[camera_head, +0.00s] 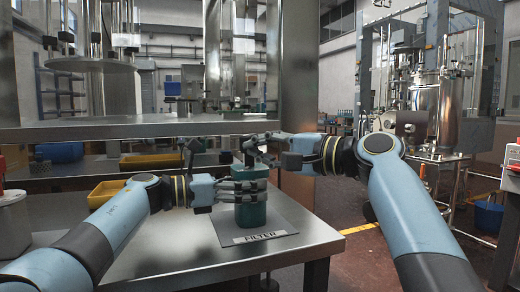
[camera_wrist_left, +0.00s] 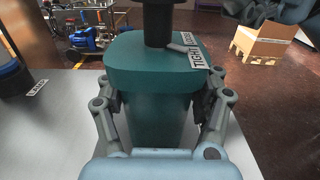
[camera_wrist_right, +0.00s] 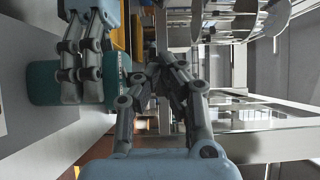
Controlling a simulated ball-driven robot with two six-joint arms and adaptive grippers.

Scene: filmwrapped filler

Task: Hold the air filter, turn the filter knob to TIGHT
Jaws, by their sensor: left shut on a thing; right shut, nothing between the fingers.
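The teal air filter (camera_head: 250,216) stands upright on a grey mat (camera_head: 292,222) marked FILTER. My left gripper (camera_head: 245,185) is shut around its body from the left; the left wrist view shows its fingers on both sides of the filter (camera_wrist_left: 150,95). On the filter's top is a dark round post (camera_wrist_left: 158,25), apparently the knob, beside a small grey pointer (camera_wrist_left: 178,47) and a TIGHT/LOOSE label (camera_wrist_left: 200,58). My right gripper (camera_head: 260,147) is shut and empty at the height of the filter's top. Its fingers hide the knob in the head view.
The steel table (camera_head: 180,250) is clear in front. A yellow bin (camera_head: 106,193) stands on it behind my left arm. A steel shelf (camera_head: 130,130) crosses behind the grippers. In the right wrist view my two grippers are close together.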

